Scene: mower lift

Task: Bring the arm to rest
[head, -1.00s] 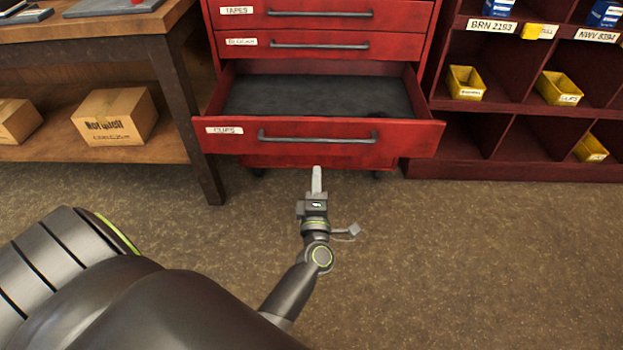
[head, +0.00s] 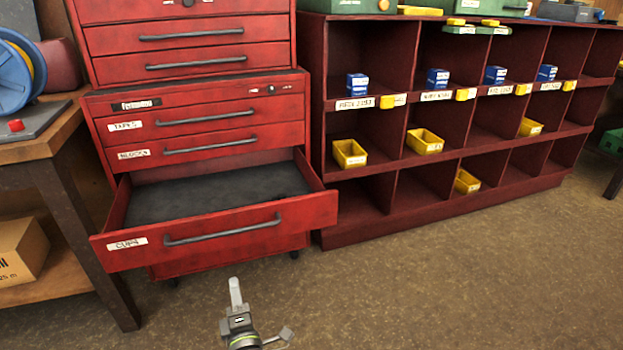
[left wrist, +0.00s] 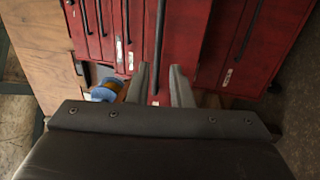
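My left gripper (head: 235,292) shows at the bottom of the head view, in front of and below the open red drawer (head: 222,233). In the left wrist view, its two fingers (left wrist: 160,75) stand apart with nothing between them, so it is open and empty. It appears clear of the drawer, with floor around it in the head view. Most of my left arm is outside the head view. My right gripper is in neither current view.
A workbench (head: 62,150) with a blue spool (head: 14,75) and a carton (head: 22,250) stands left. A red shelf (head: 370,218) with yellow bins stands right. The floor (head: 430,290) in front is clear.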

